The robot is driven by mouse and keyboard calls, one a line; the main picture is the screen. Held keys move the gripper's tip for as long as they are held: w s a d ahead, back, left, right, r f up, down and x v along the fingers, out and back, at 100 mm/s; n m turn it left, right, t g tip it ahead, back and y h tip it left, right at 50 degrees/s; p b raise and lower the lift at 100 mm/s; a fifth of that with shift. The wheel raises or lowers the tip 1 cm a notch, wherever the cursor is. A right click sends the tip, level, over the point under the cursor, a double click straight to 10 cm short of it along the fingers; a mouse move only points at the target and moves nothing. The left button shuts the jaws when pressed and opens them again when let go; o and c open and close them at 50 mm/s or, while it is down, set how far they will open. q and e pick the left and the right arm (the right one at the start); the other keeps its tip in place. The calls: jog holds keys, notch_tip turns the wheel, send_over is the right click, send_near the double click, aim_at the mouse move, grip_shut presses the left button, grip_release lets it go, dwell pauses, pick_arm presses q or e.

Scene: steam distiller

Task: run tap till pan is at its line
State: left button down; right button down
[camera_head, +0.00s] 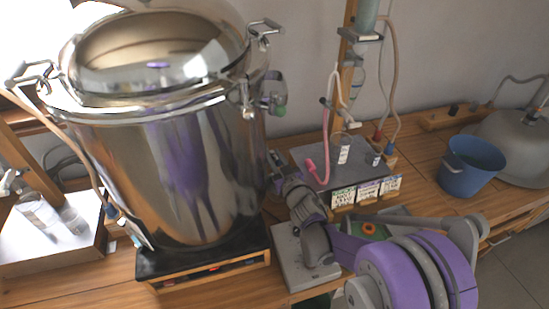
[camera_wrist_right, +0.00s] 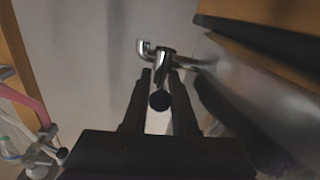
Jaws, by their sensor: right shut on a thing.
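A large shiny steel pot (camera_head: 165,165) with a domed lid stands on a black-topped wooden stand at the left. My right gripper (camera_head: 276,160) is beside the pot's lower right side. In the right wrist view, my right gripper (camera_wrist_right: 160,92) is shut on a metal tap (camera_wrist_right: 160,60) with a dark round end between the fingers. The tap is mostly hidden behind the gripper in the head view. My left gripper is not in view.
A grey slab (camera_head: 303,262) sits under my right wrist. A grey board (camera_head: 315,170) with small labelled cards (camera_head: 368,188), a bottle and a pink tube lies behind it. A wooden post with tubing rises there. A grey dome (camera_head: 515,145) stands at the far right.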

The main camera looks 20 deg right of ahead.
jog(key=n+y+b, duration=0.1)
jog(key=y+b, duration=0.1)
jog(key=n+g+y+b, duration=0.1)
jog(key=n+y+b, duration=0.1)
jog(key=y+b, duration=0.1)
jog(key=shift+w+d+f, duration=0.1)
jog(key=shift+d+f, duration=0.05)
jog(key=shift+d, duration=0.25)
jog(key=shift+w+d+n+g+y+b, duration=0.15)
jog(key=shift+n+g+y+b, duration=0.3)
jog(key=shift+n+g+y, duration=1.35)
jog(key=shift+y, duration=0.5)
jog(key=c, duration=1)
grip_release()
jog(key=v, duration=1)
jog(key=shift+s, duration=0.35)
